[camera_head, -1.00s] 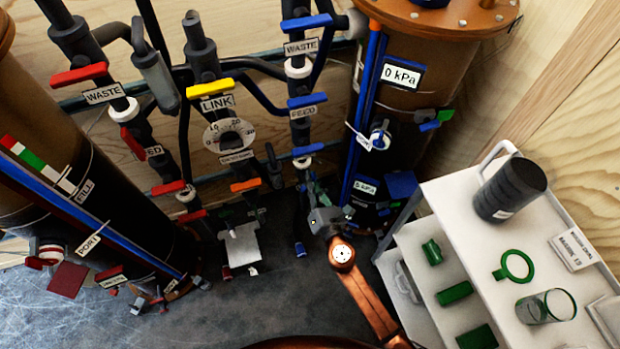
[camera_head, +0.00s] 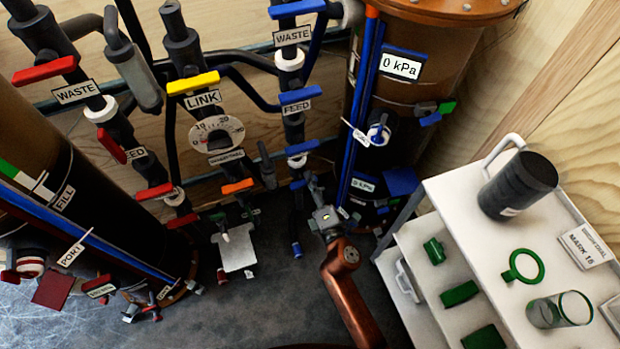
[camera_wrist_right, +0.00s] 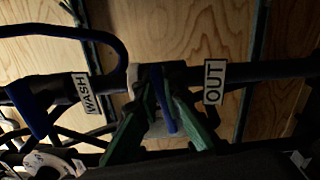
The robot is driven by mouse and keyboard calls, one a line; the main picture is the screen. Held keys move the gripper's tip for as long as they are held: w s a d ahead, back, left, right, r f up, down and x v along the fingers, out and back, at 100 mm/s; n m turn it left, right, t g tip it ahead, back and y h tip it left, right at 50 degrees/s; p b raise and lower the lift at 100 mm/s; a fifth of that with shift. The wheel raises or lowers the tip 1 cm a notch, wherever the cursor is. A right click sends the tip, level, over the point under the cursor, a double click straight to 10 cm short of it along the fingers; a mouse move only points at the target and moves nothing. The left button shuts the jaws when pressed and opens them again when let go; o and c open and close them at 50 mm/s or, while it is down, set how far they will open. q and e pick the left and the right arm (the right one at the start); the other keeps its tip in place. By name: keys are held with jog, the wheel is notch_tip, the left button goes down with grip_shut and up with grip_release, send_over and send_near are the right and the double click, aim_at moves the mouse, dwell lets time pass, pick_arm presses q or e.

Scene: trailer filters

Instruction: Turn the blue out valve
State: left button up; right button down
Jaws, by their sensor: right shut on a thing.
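The blue out valve handle (camera_wrist_right: 163,98) shows in the right wrist view, beside the OUT label (camera_wrist_right: 214,82). It stands nearly upright in that picture, crosswise to the dark pipe, and tilts slightly. My right gripper (camera_wrist_right: 168,112) has its green fingers on both sides of the handle and is shut on it. In the head view my right gripper (camera_head: 316,190) is low among the pipes at the foot of the right tank, and I cannot clearly make out the out valve there. My left gripper is not in view.
Blue FEED (camera_head: 300,97) and WASTE (camera_head: 297,8) handles sit above on the same pipe line. The right tank (camera_head: 400,130) stands close to my arm. A white cart (camera_head: 455,200) with green parts and a black cylinder stands at the right. A WASH label (camera_wrist_right: 83,92) is left of the valve.

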jog(key=shift+f+m, duration=0.3)
jog(key=shift+m, duration=0.6)
jog(key=c, duration=2)
grip_release()
jog(key=shift+c, duration=0.2)
jog(key=v, duration=1.2)
jog(key=shift+d, duration=0.1)
